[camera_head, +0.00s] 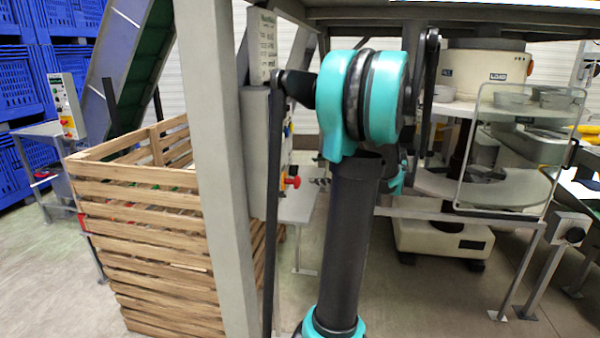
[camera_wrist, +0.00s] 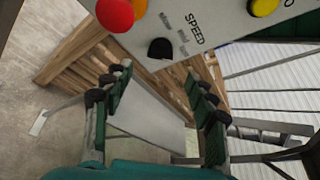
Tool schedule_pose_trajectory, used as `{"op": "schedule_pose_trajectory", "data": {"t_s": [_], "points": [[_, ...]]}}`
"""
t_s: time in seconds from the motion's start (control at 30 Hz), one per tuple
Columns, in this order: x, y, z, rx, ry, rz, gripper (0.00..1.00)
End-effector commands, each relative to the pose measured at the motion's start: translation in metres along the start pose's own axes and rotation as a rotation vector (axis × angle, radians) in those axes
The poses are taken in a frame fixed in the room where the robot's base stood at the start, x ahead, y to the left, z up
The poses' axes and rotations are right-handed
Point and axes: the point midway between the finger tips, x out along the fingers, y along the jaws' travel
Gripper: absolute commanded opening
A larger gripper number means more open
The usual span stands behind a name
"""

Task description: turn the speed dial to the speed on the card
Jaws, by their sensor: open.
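In the wrist view, the black speed dial (camera_wrist: 160,48) sits on a pale control panel (camera_wrist: 222,22) beside the printed word SPEED. The panel appears tilted in this view. My gripper (camera_wrist: 158,74) is open and empty, its two dark fingers spread below the dial in the picture. The dial appears between and beyond the fingertips, apart from them. The dial's pointer setting cannot be read. In the head view, a pale card with printed lines (camera_head: 262,45) is above a grey control box (camera_head: 257,140); its text is too small to read.
A red button (camera_wrist: 114,15), an orange button and a yellow button (camera_wrist: 263,6) are on the panel near the dial. In the head view, a wooden slatted crate (camera_head: 150,240) and a grey post (camera_head: 215,150) stand left of my arm. A machine (camera_head: 490,75) stands right.

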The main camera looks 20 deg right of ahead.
Motion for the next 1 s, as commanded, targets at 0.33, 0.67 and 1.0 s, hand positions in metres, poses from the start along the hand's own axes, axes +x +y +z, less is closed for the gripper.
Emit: {"op": "schedule_pose_trajectory", "data": {"t_s": [0.33,0.67,1.0], "points": [[0.059,0.001,0.0,-0.001,-0.002,0.002,0.57],[0.073,0.0,0.0,0.001,0.0,0.001,0.57],[0.072,0.0,0.0,0.0,0.0,0.0,0.35]]}}
